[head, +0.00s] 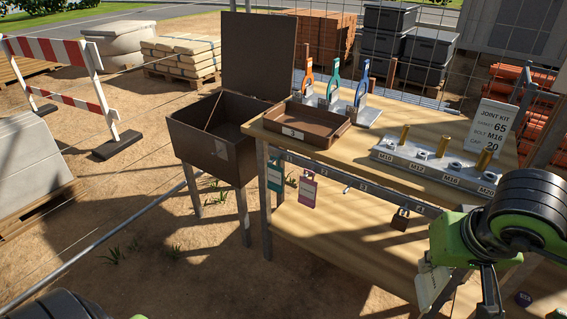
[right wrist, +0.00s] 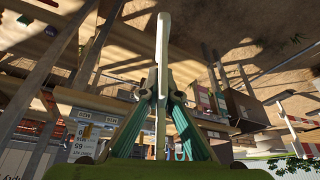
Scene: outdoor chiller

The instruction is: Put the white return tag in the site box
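The white return tag (head: 431,288) is held by my right gripper (head: 428,264), low at the right of the head view beside the workbench. In the right wrist view the tag (right wrist: 163,50) shows nearly edge-on, pinched between the fingertips of that gripper (right wrist: 162,97). The brown site box (head: 196,143) stands on legs left of the bench, its lid raised. The gripper is well to the right of the box.
The workbench (head: 345,157) carries a brown tray (head: 328,137), coloured tools and a bolt block (head: 435,166). Colored tags (head: 308,189) and a padlock (head: 400,220) hang along its front rail. A lower shelf (head: 330,236) extends below. Open dirt lies left of the box.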

